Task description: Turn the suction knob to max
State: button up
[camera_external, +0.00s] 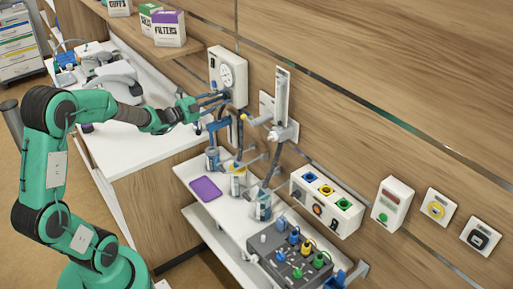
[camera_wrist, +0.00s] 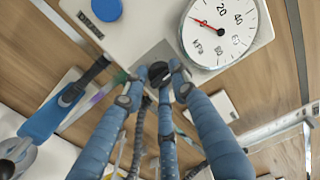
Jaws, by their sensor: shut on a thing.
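The white suction regulator (camera_external: 229,72) is mounted on the wood wall, with a round gauge (camera_external: 226,76) on its front. In the wrist view the gauge (camera_wrist: 220,30) shows 20, 40 and kPa, and its red needle points to the upper left. The dark suction knob (camera_wrist: 158,72) sits at the regulator's edge beside the gauge. My gripper (camera_wrist: 158,78) has its blue fingers closed around the knob, which they partly cover. In the external view my gripper (camera_external: 219,98) reaches the regulator's lower front from the left. The knob's markings cannot be read.
A blue round button (camera_wrist: 107,9) is on the regulator face. A flowmeter (camera_external: 281,100) stands on the wall to the right. Below, a shelf (camera_external: 212,213) holds a purple pad (camera_external: 205,189), bottles and a grey box with coloured knobs (camera_external: 290,262). Hoses hang below the regulator.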

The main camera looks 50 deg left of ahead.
jog(key=m, duration=2)
jog(key=shift+d+r+m, duration=0.1)
jog(key=shift+r+m, duration=0.05)
jog(key=shift+m, duration=2.45)
grip_shut()
jog(key=shift+m, duration=0.8)
jog(key=o, duration=1.1)
grip_release()
jog(key=shift+d, duration=0.1)
jog(key=shift+o, duration=0.2)
jog(key=shift+s, duration=0.1)
jog(key=s, duration=1.1)
jog(key=shift+s, duration=0.4)
